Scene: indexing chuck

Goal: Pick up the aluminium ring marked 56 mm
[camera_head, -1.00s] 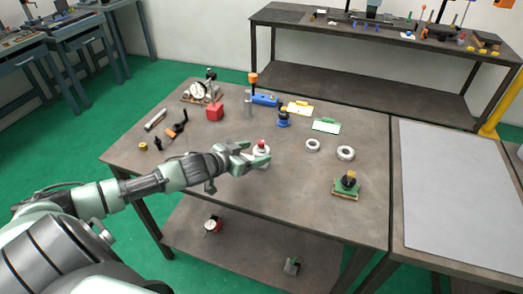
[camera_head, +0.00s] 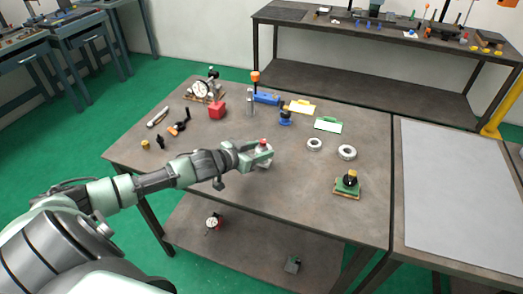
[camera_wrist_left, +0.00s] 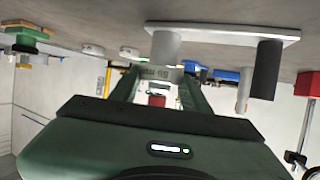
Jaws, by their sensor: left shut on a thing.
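My left gripper (camera_head: 262,155) is over the middle of the brown workbench and shut on a pale metal ring. In the left wrist view the ring (camera_wrist_left: 160,72) sits between the two fingers, with small upside-down lettering that seems to read 56 mm. A red-topped part (camera_head: 263,142) shows at the fingers in the head view. The fingers hide most of the ring, and I cannot tell whether it is clear of the bench. Two other pale rings, a smaller one (camera_head: 314,144) and a larger one (camera_head: 347,152), lie apart to the right. My right gripper is not in view.
A red block (camera_head: 217,110), a dial gauge (camera_head: 203,88), a blue vise (camera_head: 266,98) and yellow (camera_head: 301,106) and green (camera_head: 328,124) tags stand behind. The bench's front middle is clear.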

